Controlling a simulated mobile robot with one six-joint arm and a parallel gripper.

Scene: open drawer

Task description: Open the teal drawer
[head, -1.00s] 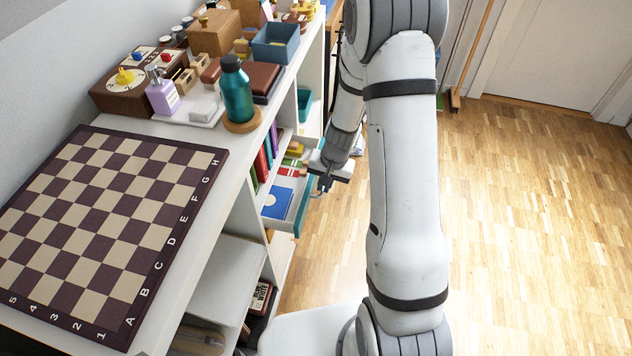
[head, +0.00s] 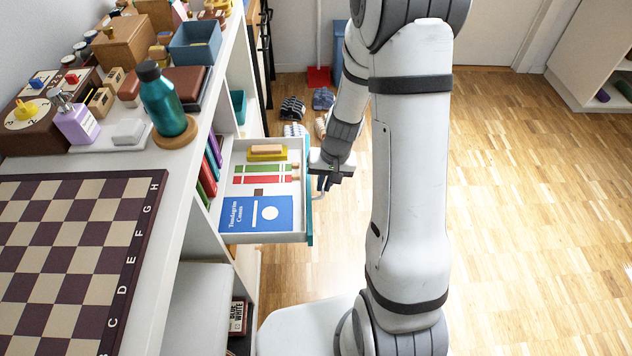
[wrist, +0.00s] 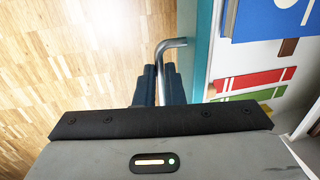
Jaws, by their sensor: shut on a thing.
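The teal drawer (head: 309,190) stands well out from the white shelf unit in the head view. Its teal front edge (wrist: 203,50) also shows in the wrist view, with the grey metal handle (wrist: 168,46) on its outer side. My gripper (head: 322,186) is at the drawer's front. In the wrist view my gripper's dark fingers (wrist: 158,84) are shut on the handle bar. Inside the drawer lie a blue book (head: 256,213), red and green flat items (head: 265,174) and a yellow piece (head: 267,154). The fingertips are partly hidden in the head view.
The shelf top holds a chessboard (head: 70,260), a teal bottle (head: 161,100) and a blue box (head: 195,42). Shoes (head: 292,108) lie on the floor beyond the drawer. The wooden floor (head: 530,220) to the right is clear.

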